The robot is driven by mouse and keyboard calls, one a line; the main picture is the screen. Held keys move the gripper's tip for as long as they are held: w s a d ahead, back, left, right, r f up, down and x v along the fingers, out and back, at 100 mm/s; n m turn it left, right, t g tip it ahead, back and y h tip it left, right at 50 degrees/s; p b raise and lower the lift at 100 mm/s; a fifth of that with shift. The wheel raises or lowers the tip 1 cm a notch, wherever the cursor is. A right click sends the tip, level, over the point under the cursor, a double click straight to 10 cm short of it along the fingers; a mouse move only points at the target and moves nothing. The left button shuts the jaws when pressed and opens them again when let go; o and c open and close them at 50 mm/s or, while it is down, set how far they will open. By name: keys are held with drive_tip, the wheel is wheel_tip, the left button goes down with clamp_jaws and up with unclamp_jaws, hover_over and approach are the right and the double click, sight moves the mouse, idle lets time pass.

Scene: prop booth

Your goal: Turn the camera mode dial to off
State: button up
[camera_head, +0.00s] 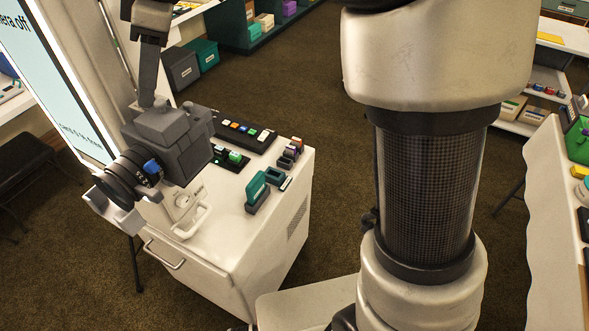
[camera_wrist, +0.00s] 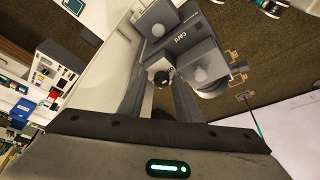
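The dark grey camera (camera_head: 172,142) stands on a white mount at the near left corner of a white cabinet, its lens (camera_head: 128,176) facing lower left. The camera also fills the upper middle of the wrist view (camera_wrist: 205,52). My gripper (camera_head: 148,102) comes down from above onto the camera top. In the wrist view, its two grey fingers (camera_wrist: 160,82) are apart, one on each side of the knob; contact cannot be told.
The white cabinet (camera_head: 230,250) carries a dark button panel (camera_head: 245,133) and small teal and grey items right of the camera. A tall sign (camera_head: 45,75) stands close behind at left, partly reading "era off". Brown carpet (camera_head: 300,75) is open behind the cabinet.

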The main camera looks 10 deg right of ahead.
drive_tip(key=m+t, duration=0.1)
drive_tip(key=m, duration=0.1)
drive_tip(key=s+m+b, duration=0.1)
drive_tip(key=m, duration=0.1)
drive_tip(key=shift+a+f+m+t, duration=0.1)
drive_tip(key=shift+a+m+t, duration=0.1)
drive_tip(key=shift+m+t, duration=0.2)
drive_tip(key=m+t, duration=0.1)
drive_tip(key=m, duration=0.1)
drive_tip(key=m+h+b, duration=0.1)
drive_tip(key=m, duration=0.2)
drive_tip(key=shift+s+a+t+h, duration=0.15)
drive_tip(key=shift+t+h, duration=0.15)
drive_tip(key=shift+t, duration=0.1)
drive_tip(key=shift+r+m, duration=0.25)
drive_tip(key=shift+m, duration=0.45)
drive_tip(key=p+v, duration=0.2)
drive_tip(key=v, duration=1.5)
drive_tip(key=s+d+f+m+h+b, duration=0.1)
drive_tip(key=s+d+f+m+b, duration=0.1)
drive_tip(key=d+f, duration=0.5)
drive_tip(key=s+d+f+m+t+b, duration=0.1)
drive_tip(key=s+d+f+b, duration=0.3)
drive_tip(key=f, duration=1)
drive_tip(key=s+d+f+m+t+h+b, duration=0.1)
drive_tip(key=s+d+f+m+b, duration=0.2)
drive_tip(key=d+f+b, duration=0.4)
drive_tip(key=shift+s+d+f+h, duration=0.3)
drive_tip(key=shift+s+d+f, duration=0.2)
drive_tip(key=shift+d+f, duration=1.15)
